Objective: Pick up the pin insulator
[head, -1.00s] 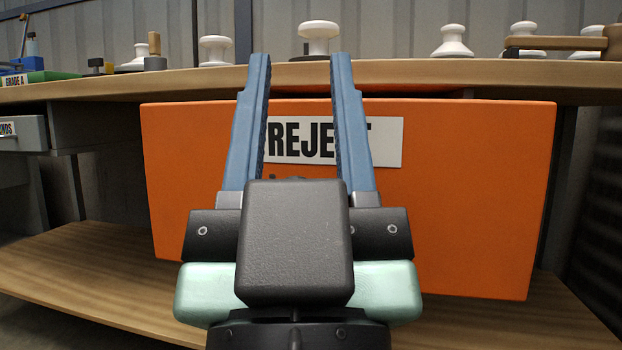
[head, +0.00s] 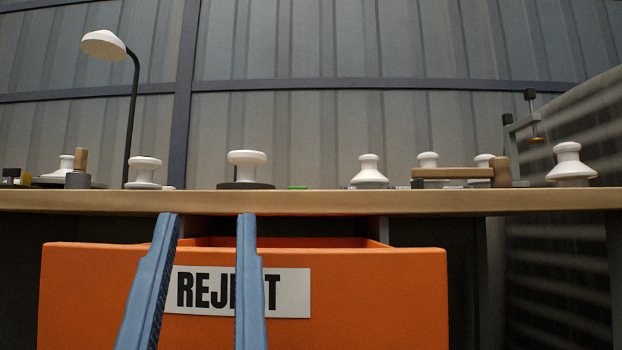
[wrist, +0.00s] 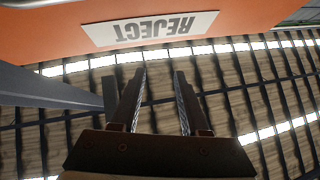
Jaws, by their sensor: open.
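Several white insulators stand upright in a row on the bench top in the head view. Stepped white ones (head: 369,171) and (head: 571,165) stand further right. I cannot tell which one is the pin insulator. My gripper (head: 207,217) is open and empty, with its blue fingers below the bench edge and in front of the orange drawer. The wrist view shows the open fingers (wrist: 160,72) and no insulator.
The orange REJECT drawer (head: 385,300) stands pulled out under the wooden bench edge (head: 330,202). A lamp (head: 104,45) rises at the back left. A wooden-armed tool (head: 450,174) and a clamp stand (head: 518,125) are at right. A corrugated wall closes the back.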

